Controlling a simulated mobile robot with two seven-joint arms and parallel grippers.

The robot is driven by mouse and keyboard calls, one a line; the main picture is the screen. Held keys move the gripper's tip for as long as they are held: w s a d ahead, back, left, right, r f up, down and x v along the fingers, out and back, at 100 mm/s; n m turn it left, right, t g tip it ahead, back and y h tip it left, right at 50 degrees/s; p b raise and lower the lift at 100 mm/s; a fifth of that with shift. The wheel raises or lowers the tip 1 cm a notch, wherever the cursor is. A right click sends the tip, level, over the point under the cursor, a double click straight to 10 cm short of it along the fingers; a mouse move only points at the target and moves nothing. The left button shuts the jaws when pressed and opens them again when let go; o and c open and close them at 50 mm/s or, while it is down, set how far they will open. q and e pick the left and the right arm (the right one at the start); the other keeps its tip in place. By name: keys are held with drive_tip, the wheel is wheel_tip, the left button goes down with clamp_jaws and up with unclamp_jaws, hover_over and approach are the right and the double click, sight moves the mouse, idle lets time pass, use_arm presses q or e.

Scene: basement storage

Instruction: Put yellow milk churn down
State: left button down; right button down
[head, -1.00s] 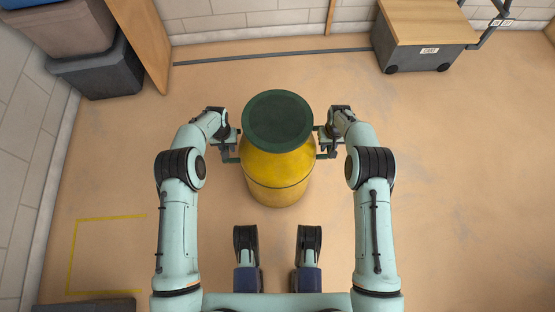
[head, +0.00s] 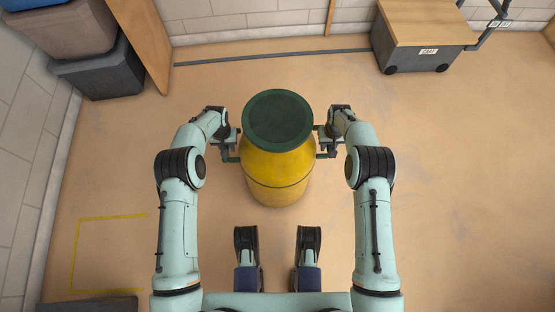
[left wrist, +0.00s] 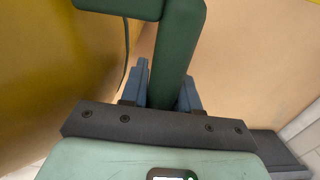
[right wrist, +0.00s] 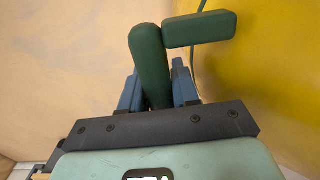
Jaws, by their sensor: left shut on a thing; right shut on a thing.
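The yellow milk churn (head: 277,178) with a dark green lid (head: 278,118) is upright between my two arms in the head view. My left gripper (head: 229,151) is shut on the churn's green handle on its left side; that handle also shows between the fingers in the left wrist view (left wrist: 175,50). My right gripper (head: 327,149) is shut on the green handle on the right side, which also shows in the right wrist view (right wrist: 150,60). The churn's base is hidden from above, so I cannot tell whether it touches the floor.
A yellow marked outline (head: 76,255) is on the floor at the lower left. Dark storage bins (head: 95,72) stand at the upper left beside a wooden board (head: 143,40). A grey wheeled chest (head: 420,60) stands at the upper right. The floor to the right is clear.

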use_arm(q)
drive_tip(key=shift+w+r, duration=0.15)
drive_tip(key=shift+r, duration=0.2)
use_arm(e)
drive_tip(key=shift+w+r, duration=0.15)
drive_tip(key=shift+r, duration=0.2)
